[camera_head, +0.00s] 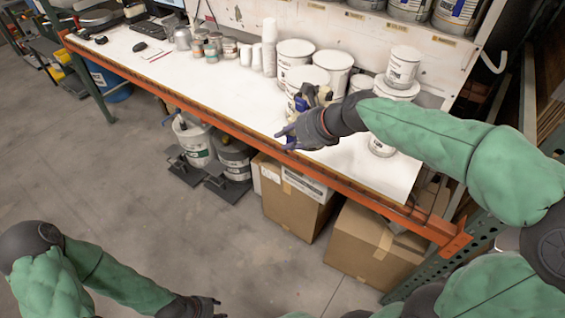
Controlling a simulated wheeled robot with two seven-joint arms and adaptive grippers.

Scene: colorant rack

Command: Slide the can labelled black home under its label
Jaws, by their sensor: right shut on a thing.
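My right gripper (294,132) is over the white bench, in front of a white can (306,78). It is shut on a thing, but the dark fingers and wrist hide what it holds. I cannot tell whether that is the near can. Larger cans with labels stand on the rack shelf (405,26) at the top right, above small label strips. The lettering is too small to read, so I cannot pick out the can labelled black or its label. My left gripper (208,304) is low at the bottom edge, away from the bench, and its fingers are unclear.
White cans (336,66) crowd the bench's back, with one stacked can (403,66) at the right. Small jars (213,47) and a spray can (269,45) stand farther left. The bench's orange front edge (225,125) runs below my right arm. Cardboard boxes (295,200) sit underneath.

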